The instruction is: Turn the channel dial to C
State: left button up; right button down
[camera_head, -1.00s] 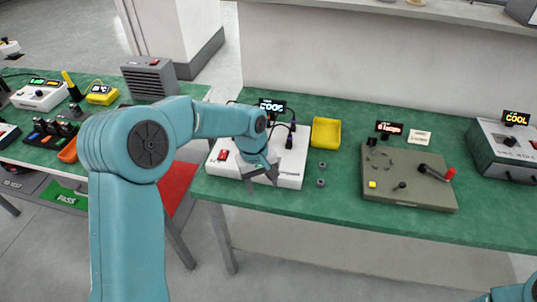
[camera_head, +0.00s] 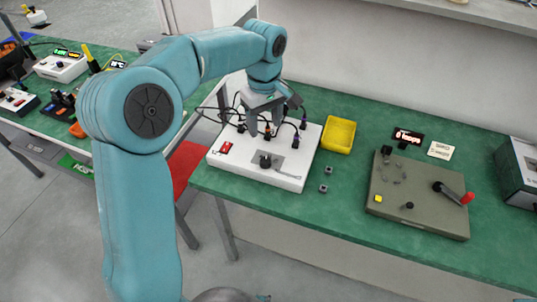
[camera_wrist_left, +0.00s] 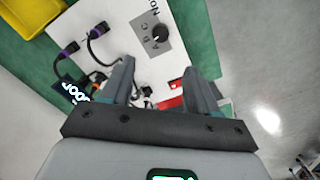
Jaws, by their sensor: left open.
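The channel dial (camera_head: 265,160) is a black knob on a grey plate on the white box (camera_head: 290,183). In the left wrist view the dial (camera_wrist_left: 160,33) is beyond the fingertips, uncovered, with small letters beside it. I cannot tell surely which letter it points to. My left gripper (camera_head: 265,129) hangs above the box, behind the dial in the head view, pointing down. Its fingers (camera_wrist_left: 160,75) are apart and empty, clear of the dial. My right gripper is not in view.
A red switch (camera_head: 226,147) is on the box's left. Dark plugs with cables (camera_head: 296,140) stand along its back, close to my left gripper. A yellow tray (camera_head: 339,135) and an olive panel with a red-tipped lever (camera_head: 420,215) are to the right on the green bench (camera_head: 330,215).

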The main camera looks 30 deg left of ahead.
aim_at(265, 160)
pick_arm(q)
notch_tip(265, 160, down, 13)
jog(key=shift+s+d+f, duration=0.1)
jog(key=shift+f, duration=0.1)
jog(key=shift+c, duration=0.2)
jog(key=c, duration=1)
